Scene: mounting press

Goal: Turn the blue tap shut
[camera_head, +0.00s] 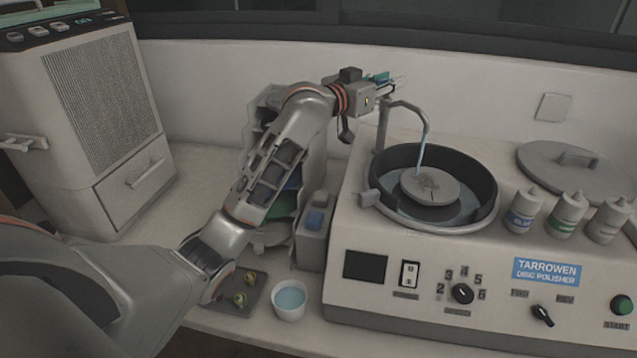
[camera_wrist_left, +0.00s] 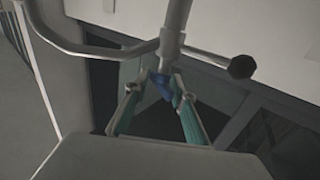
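The blue tap (camera_wrist_left: 163,87) shows in the left wrist view as a small blue handle below a grey pipe joint. My left gripper (camera_wrist_left: 164,78) has its two teal-padded fingers on either side of the handle, with the tips close to it. Whether they press on it I cannot tell. In the head view my left gripper (camera_head: 388,83) is at the top of the bent spout (camera_head: 427,118), behind the polisher bowl, and hides the handle. A pale blue stream of water (camera_head: 421,152) runs from the spout onto the disc (camera_head: 430,187). My right gripper is not in view.
The disc polisher (camera_head: 395,300) fills the right front. Several bottles (camera_head: 524,209) and a round lid (camera_head: 578,172) stand on its right. A cup of blue liquid (camera_head: 290,299) and a small tray (camera_head: 225,304) lie below my left arm. The wall is close behind the spout.

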